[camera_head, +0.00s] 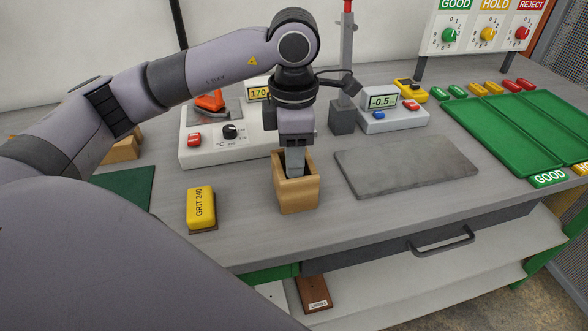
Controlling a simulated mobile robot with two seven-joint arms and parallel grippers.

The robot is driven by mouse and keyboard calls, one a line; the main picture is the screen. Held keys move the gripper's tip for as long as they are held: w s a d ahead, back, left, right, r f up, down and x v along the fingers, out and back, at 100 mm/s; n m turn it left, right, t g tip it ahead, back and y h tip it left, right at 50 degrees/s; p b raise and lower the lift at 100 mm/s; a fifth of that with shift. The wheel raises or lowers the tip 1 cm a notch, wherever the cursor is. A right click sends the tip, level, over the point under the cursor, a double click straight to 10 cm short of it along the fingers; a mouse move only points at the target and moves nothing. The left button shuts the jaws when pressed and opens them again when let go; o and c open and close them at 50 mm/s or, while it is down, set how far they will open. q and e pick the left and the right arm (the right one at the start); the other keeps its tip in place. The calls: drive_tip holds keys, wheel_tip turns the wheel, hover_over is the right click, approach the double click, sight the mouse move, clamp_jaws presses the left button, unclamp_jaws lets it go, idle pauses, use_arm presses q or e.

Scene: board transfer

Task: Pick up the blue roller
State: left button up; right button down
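I see no blue roller in the camera_head view. My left gripper (296,168) points straight down into an open-topped wooden box (299,199) near the front of the bench. Its fingertips are inside the box, and the box walls hide what is between them. I cannot tell whether the fingers are open or shut, or whether they hold something. My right gripper is not in view.
A yellow GRIT 240 block (201,208) lies left of the box. A grey slab (405,167) lies to its right. Behind stand a hot plate unit (222,153) and a small display unit (392,119). Green trays (490,137) are at the right.

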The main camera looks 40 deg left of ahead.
use_arm(q)
clamp_jaws()
drive_tip(key=shift+r, duration=0.1)
